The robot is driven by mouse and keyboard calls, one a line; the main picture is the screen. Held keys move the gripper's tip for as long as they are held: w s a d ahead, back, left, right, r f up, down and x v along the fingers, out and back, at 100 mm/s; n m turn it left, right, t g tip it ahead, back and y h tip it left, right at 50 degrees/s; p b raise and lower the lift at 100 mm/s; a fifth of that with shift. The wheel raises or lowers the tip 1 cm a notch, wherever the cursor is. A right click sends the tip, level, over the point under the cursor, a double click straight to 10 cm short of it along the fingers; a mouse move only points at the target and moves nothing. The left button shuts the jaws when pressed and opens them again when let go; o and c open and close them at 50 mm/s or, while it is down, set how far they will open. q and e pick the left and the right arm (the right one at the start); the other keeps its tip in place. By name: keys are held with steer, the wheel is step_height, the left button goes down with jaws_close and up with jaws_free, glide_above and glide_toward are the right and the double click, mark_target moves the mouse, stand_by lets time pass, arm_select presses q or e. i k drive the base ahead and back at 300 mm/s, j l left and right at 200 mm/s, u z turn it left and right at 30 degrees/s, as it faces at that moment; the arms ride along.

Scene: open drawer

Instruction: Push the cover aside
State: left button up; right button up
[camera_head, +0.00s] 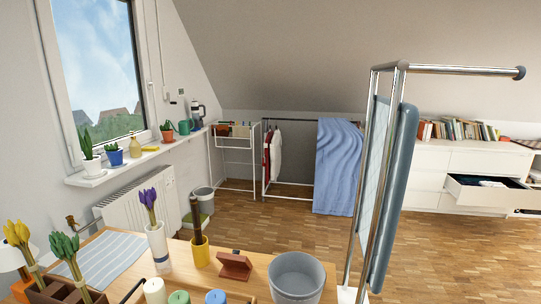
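A light blue cloth (338,165) hangs over the right part of a low clothes rack by the back wall, down near the floor. A second blue-grey cloth or panel (393,190) hangs upright on a chrome stand (440,69) in the right foreground. I cannot tell which of the two is the cover. A white dresser (425,182) stands at the back right. One drawer (488,197) is pulled open with dark and white cloth inside. Neither of my grippers is in view.
A wooden table (215,280) in front holds a grey bucket (296,279), a yellow vase (200,253), a white vase (158,248) and several candles. A drying rack (234,160) stands behind. The parquet floor (450,245) at right is clear.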

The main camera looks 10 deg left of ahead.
mark_target(339, 145)
steer(key=l+z, duration=0.6)
steer(key=z, duration=0.15)
steer(key=l+z, duration=0.4)
steer(key=i+l, duration=0.5)
steer(key=i, duration=0.15)
steer(key=i+l, duration=0.5)
steer(key=i, duration=0.15)
steer(key=i+u, duration=0.25)
steer(key=i, duration=0.2)
steer(key=i+u, duration=0.25)
steer(key=i, duration=0.25)
steer(key=i+l+u, duration=0.1)
steer(key=i+u, duration=0.15)
steer(key=i, duration=0.2)
steer(key=i+l+u, duration=0.25)
steer(key=i, duration=0.25)
steer(key=i+j+u, duration=0.25)
steer(key=i+u, duration=0.15)
steer(key=i, duration=0.3)
steer(key=i+u, duration=0.35)
steer(key=i, duration=0.35)
steer(key=i+l+u, duration=0.2)
steer(key=i+u, duration=0.2)
steer(key=i, duration=0.35)
